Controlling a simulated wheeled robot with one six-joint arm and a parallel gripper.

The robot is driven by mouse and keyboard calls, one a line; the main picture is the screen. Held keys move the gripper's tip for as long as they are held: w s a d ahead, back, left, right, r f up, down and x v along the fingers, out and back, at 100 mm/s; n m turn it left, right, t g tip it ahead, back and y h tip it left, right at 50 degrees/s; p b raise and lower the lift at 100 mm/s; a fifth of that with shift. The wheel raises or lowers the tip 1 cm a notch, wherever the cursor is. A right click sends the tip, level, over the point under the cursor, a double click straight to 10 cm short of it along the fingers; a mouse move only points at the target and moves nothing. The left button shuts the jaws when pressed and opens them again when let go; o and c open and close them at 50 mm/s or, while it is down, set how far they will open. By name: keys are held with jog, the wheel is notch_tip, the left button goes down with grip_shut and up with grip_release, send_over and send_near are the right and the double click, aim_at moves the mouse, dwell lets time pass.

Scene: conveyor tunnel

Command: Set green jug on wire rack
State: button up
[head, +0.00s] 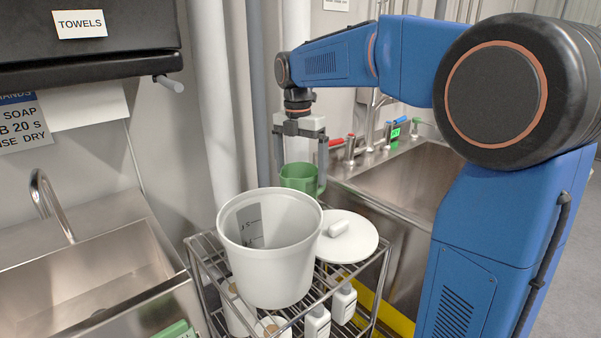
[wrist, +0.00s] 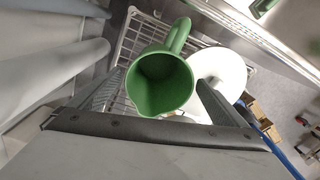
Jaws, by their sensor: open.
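The green jug (head: 299,178) is behind the white bucket in the head view, and its lower part is hidden. In the wrist view the jug (wrist: 160,84) shows its open, empty-looking mouth, with its handle toward the top. My gripper (head: 302,168) points down with its fingers apart, one on each side of the jug; contact cannot be made out. The wire rack (head: 207,262) stands between two sinks, and its wires (wrist: 131,42) show around the jug from above. Whether the jug's base touches the rack is hidden.
On the rack's top are a white bucket (head: 268,262) and a round white lid (head: 352,243) with a handle. White bottles (head: 317,322) stand on a lower level. Pipes (head: 212,100) rise behind. Sinks (head: 90,275) lie left and right (head: 405,175), the right one with taps.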

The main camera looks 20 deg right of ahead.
notch_tip(320, 180, up, 11)
jog(key=shift+w+a, duration=0.15)
jog(key=shift+w, duration=0.05)
dwell(0.6)
